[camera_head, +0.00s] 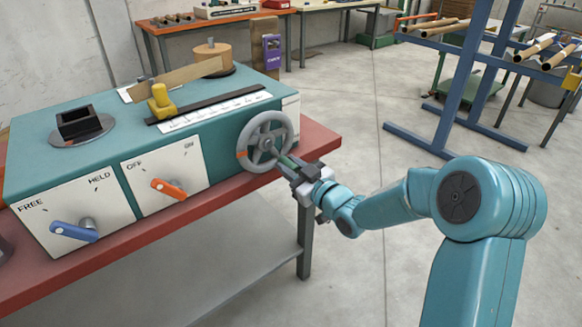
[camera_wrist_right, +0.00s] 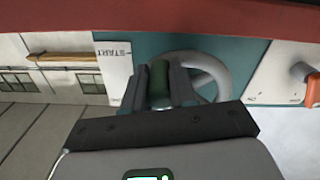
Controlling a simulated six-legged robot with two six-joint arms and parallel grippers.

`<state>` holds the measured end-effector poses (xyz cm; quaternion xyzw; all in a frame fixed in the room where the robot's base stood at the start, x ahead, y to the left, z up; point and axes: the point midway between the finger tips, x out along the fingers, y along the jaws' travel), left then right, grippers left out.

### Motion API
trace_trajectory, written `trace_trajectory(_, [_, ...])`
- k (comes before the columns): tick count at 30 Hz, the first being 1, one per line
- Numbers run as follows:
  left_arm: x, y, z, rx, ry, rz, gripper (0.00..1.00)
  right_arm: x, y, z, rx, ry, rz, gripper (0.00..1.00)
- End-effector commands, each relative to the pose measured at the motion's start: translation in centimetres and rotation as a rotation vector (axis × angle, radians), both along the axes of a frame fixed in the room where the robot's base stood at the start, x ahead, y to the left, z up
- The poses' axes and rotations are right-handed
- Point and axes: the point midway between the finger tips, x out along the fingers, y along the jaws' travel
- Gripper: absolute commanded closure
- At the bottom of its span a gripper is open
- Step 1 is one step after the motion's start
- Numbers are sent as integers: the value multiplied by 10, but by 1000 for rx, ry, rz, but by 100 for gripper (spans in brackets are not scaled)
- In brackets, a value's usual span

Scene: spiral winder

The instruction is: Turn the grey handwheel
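The grey handwheel (camera_head: 248,132) stands on the front face of the teal winder, at its right end. It has an orange mark on the left of its rim. My right gripper (camera_head: 291,165) is at the wheel's lower right, with its fingers on either side of a dark green handle. In the right wrist view the green handle (camera_wrist_right: 158,80) sits between the two fingers (camera_wrist_right: 159,88), which appear to touch it on both sides. Part of the grey rim (camera_wrist_right: 215,68) shows behind them. My left gripper is not in view.
The winder stands on a red-topped bench (camera_head: 318,141). A blue rack (camera_head: 460,95) stands at right. The floor between is clear.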

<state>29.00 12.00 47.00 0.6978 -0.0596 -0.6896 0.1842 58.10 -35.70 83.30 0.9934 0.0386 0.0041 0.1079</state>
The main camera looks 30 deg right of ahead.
Motion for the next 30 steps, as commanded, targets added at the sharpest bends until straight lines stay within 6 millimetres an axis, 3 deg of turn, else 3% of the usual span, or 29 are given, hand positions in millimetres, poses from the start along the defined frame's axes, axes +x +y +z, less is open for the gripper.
trace_trajectory(8, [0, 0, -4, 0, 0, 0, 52, 0, -1, 0, -19, -2, 0, 100])
trace_trajectory(14, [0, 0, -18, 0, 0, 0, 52, 0, -6, 0, -103, -10, -1, 100])
trace_trajectory(30, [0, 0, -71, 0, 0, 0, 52, 2, -28, 26, -581, -49, -2, 100])
